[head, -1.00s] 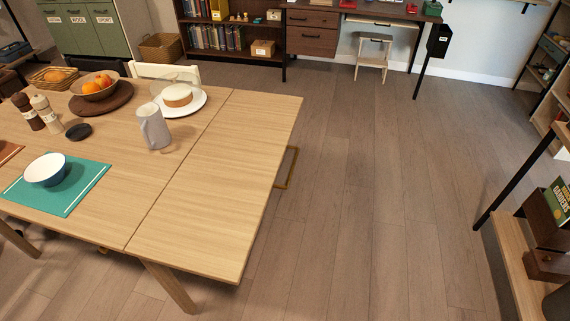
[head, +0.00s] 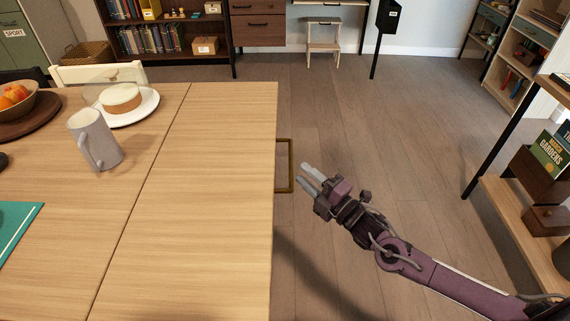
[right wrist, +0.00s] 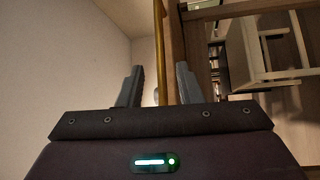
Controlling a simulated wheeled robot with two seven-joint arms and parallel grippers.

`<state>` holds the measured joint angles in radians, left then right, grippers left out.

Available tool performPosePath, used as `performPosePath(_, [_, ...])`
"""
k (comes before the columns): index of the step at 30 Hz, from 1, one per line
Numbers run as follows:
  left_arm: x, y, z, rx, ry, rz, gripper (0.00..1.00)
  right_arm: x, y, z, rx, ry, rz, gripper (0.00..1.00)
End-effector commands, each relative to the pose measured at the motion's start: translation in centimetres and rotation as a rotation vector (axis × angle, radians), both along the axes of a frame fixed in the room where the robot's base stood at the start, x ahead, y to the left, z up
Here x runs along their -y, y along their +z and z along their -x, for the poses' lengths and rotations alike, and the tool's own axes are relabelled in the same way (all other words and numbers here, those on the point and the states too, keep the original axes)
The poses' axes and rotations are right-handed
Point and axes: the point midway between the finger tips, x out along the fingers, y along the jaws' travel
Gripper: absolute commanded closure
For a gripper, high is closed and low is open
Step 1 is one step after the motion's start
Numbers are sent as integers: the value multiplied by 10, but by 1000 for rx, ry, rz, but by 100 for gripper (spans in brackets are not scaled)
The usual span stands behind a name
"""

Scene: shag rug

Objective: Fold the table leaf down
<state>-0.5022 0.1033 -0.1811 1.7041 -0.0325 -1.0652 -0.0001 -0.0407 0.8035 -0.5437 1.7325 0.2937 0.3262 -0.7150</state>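The table leaf (head: 215,190) is the light wood panel at the table's right end. It lies level with the main tabletop (head: 130,185), a thin seam between them. A brass-coloured support frame (head: 290,166) shows beside the leaf's right edge, partly hidden under it. My right gripper (head: 306,175) is just right of the frame, fingers pointing toward the leaf edge. In the right wrist view my right gripper (right wrist: 158,88) has its fingers apart, with a brass bar (right wrist: 160,45) in line with the gap. I cannot tell if they touch. My left gripper is out of view.
A grey mug (head: 97,142), a cake on a plate (head: 122,99) and a fruit bowl (head: 18,105) stand on the main top. The leaf is bare. A shelf with books (head: 545,150) stands at right. Floor between it and the table is open.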

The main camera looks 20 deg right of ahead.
Motion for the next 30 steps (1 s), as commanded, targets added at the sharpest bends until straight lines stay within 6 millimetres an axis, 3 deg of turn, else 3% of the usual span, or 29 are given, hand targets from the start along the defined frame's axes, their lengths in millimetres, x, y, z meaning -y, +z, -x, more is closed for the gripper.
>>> performPosePath(9, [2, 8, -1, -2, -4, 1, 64, -23, 7, -43, 0, -2, -2, 68])
performPosePath(21, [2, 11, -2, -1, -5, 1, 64, -28, 8, -52, -4, -1, -1, 68])
performPosePath(30, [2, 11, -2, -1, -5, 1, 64, -28, 8, -52, -4, -1, -1, 100])
